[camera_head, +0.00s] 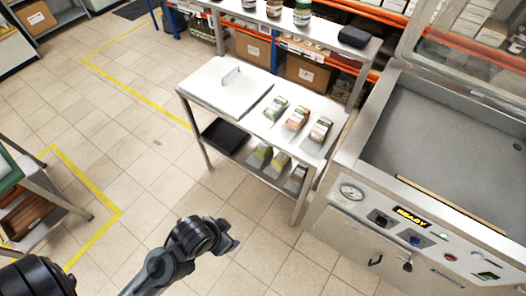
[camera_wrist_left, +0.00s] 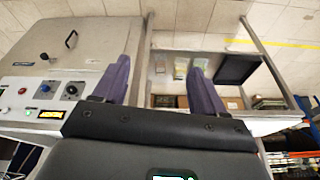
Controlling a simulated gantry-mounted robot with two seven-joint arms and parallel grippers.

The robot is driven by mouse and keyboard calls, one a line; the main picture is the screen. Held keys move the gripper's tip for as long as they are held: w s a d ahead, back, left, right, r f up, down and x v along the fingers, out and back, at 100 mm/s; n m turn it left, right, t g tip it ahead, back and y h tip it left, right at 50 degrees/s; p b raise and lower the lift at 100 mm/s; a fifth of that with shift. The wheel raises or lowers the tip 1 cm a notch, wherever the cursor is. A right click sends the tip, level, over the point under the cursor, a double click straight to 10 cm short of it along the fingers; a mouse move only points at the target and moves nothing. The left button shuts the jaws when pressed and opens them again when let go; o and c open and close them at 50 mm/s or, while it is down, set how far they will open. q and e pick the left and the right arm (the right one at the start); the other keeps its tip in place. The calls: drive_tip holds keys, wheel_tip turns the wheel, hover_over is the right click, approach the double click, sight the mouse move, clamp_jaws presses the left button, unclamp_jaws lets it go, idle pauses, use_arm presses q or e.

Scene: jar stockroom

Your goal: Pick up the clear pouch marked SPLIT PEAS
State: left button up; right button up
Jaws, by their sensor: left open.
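Several small labelled clear pouches stand on the metal cart in the head view; their print is too small to read. On the top are a green-filled one (camera_head: 277,108), an orange-red one (camera_head: 297,118) and a brown one (camera_head: 320,130). On the lower shelf are another green-filled one (camera_head: 259,155), a yellowish one (camera_head: 281,162) and a partly hidden one (camera_head: 297,177). I cannot tell which is marked SPLIT PEAS. My left gripper (camera_head: 231,238) is in front of the cart, apart from the pouches. Its two fingers (camera_wrist_left: 158,85) are apart and empty in the left wrist view.
The cart top (camera_head: 225,88) carries a lidded section at left; a black tray (camera_head: 225,136) lies on its lower shelf. A steel machine (camera_head: 440,130) with a READY display stands close at right. Shelving (camera_head: 345,60) is behind. Floor in front of the cart is clear.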

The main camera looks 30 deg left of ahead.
idle(0.4)
use_arm(q)
drive_tip(key=o, duration=0.5)
drive_tip(key=shift+o, duration=0.2)
